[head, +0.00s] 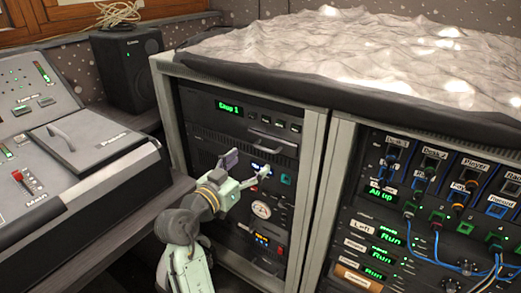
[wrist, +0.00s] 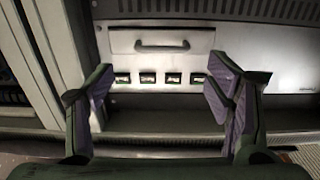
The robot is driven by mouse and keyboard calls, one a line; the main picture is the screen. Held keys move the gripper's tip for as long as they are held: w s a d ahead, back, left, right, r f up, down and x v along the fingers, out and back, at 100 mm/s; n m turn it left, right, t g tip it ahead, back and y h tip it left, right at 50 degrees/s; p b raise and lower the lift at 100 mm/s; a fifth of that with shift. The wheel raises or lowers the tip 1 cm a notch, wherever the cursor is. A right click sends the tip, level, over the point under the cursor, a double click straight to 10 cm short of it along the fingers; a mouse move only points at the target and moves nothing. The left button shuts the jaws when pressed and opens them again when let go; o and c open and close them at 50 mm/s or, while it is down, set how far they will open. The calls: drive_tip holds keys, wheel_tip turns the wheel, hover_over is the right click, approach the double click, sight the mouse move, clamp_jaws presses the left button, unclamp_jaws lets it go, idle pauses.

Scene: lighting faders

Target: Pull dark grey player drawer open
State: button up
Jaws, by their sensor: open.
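The dark grey drawer (head: 282,148) is in the left rack, just below the unit with the green display, and has a horizontal handle (head: 265,135). It looks shut, flush with the rack front. In the wrist view the drawer front (wrist: 125,42) looks pale, with its handle (wrist: 162,46) above a row of small buttons. My gripper (head: 246,168) is in front of the rack, a little below the drawer in the head view. Its fingers (wrist: 160,92) are wide apart with nothing between them. The handle lies beyond the fingertips, apart from them.
A mixing desk (head: 85,160) stands at the left, with a black speaker (head: 127,65) behind it. A crumpled pale cover (head: 350,45) lies on top of the racks. The right rack has cables (head: 436,250) hanging at its front. Knobs and a gauge (head: 261,210) sit below the drawer.

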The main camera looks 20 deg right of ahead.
sight(265, 149)
drive_tip(key=p+x, duration=0.1)
drive_tip(key=x, duration=0.7)
drive_tip(key=shift+w+d, duration=0.25)
drive_tip(key=shift+c, duration=0.4)
